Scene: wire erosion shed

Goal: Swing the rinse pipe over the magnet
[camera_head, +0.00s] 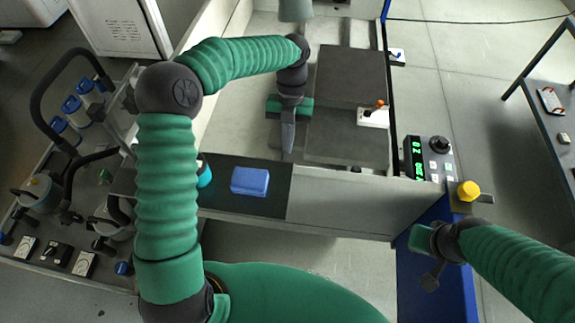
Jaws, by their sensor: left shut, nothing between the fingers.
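My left gripper (287,140) hangs over the light tank floor, left of the dark grey plates, its fingers together with nothing seen between them. A white block with an orange knob (373,117) sits at the right edge of the dark plates (347,75); it looks like the magnet, but I cannot be sure. I cannot make out the rinse pipe; my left arm and gripper cover part of the tank. My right gripper (427,268) is at the lower right over the blue panel, and its fingers are too unclear to tell whether they are open.
A blue box (250,181) lies on the dark front ledge (272,200). A control unit with green digits (428,158) and a yellow knob (469,190) stand right of the tank. A cart with hoses and bottles (75,108) is at the left. A grey-green column (295,10) hangs at the top.

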